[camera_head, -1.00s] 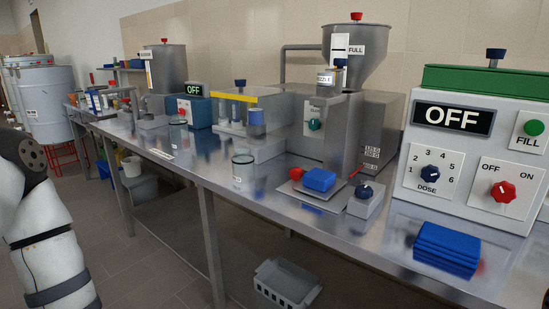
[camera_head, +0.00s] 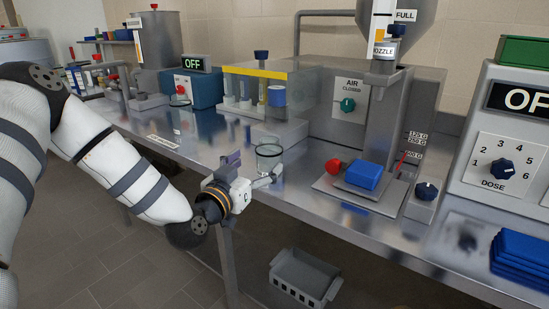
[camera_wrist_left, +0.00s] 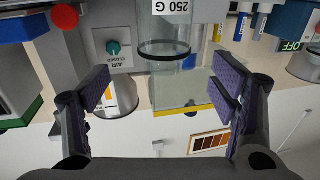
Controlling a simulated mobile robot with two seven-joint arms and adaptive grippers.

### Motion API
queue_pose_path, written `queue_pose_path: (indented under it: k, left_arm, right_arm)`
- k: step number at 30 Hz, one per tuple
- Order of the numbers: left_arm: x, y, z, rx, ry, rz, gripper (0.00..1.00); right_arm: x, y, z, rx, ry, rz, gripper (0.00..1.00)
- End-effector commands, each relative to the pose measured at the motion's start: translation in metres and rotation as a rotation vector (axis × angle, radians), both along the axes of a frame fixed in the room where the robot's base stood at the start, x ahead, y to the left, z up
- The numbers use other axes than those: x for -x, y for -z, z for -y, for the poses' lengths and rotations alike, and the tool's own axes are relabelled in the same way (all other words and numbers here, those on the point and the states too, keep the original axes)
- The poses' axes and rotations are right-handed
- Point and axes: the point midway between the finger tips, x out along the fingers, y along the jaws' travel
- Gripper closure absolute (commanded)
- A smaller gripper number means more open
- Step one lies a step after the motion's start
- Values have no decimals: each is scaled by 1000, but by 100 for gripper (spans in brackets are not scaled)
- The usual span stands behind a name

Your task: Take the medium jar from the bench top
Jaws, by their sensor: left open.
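A clear glass jar (camera_head: 269,158) with a dark ring stands upright on the metal bench top (camera_head: 300,190), near its front edge. In the left wrist view the jar (camera_wrist_left: 168,28) carries a "250 G" label and shows ahead of the fingers, between their lines. My left gripper (camera_head: 249,170) is open and empty, just in front and to the left of the jar in the head view. In the left wrist view its two purple-padded fingers (camera_wrist_left: 163,92) are spread wide. I cannot tell whether either finger touches the jar. My right gripper is not in view.
Behind the jar is a clear tank with a yellow edge (camera_head: 262,71). To the right are a plate with a blue block (camera_head: 364,175) and a red knob (camera_head: 333,167), then a dial box (camera_head: 425,199). A grey basket (camera_head: 304,275) is below the bench.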

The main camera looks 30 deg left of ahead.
Motion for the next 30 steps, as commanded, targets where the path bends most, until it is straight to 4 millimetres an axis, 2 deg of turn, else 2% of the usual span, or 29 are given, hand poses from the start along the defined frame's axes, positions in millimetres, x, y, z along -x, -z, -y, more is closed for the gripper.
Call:
queue_pose_path:
  k: [1, 7, 13, 16, 21, 22, 27, 29, 30]
  left_arm:
    - [-11, 8, -2, -1, -1, -9, 21]
    - [-38, 6, -6, 1, -1, -8, 21]
    - [-74, 7, -14, 0, 1, -9, 21]
    - [-81, 5, -14, 2, 1, -7, 21]
    - [-81, 2, -14, 3, 2, -5, 21]
    - [-81, 2, -14, 3, 2, -5, 23]
    - [-81, 2, -14, 3, 1, -5, 62]
    - [-81, 2, -15, 2, 1, -5, 76]
    - [-81, 2, -14, 2, 1, -5, 78]
  right_arm:
    - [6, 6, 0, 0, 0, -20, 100]
    - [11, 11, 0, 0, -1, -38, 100]
    - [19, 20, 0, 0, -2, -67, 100]
    - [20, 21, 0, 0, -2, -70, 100]
    - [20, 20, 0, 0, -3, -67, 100]
    - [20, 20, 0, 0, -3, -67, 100]
    - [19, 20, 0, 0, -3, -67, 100]
    - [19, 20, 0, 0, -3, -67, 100]
    - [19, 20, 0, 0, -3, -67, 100]
